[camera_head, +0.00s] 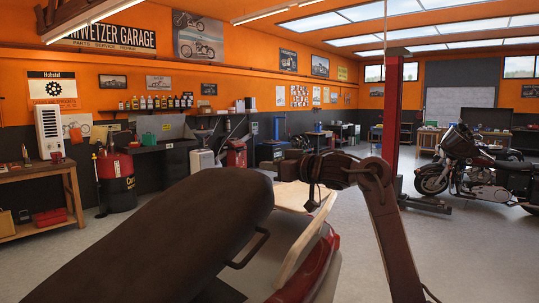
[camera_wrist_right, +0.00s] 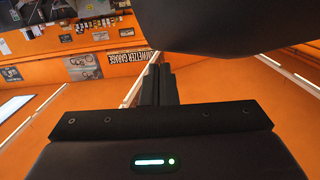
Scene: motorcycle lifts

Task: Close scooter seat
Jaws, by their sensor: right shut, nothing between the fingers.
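The scooter seat (camera_head: 165,235) is a large dark brown pad that fills the lower left of the head view, lying at a slant. Its far rounded end is near the middle of the view. The scooter's body (camera_head: 318,268) shows red and cream to the right of the seat and partly behind it. How far the seat stands open is hard to tell. My right gripper (camera_head: 312,192) is just right of the seat's far end, over the cream part. In the right wrist view its fingers (camera_wrist_right: 160,72) are together and empty, with a dark rounded surface close above. My left gripper is not in view.
A red lift post (camera_head: 392,110) stands behind my right arm. A motorcycle (camera_head: 480,175) is at the right. A workbench (camera_head: 40,180) and a red drum (camera_head: 115,182) are at the left. Grey floor is open between them.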

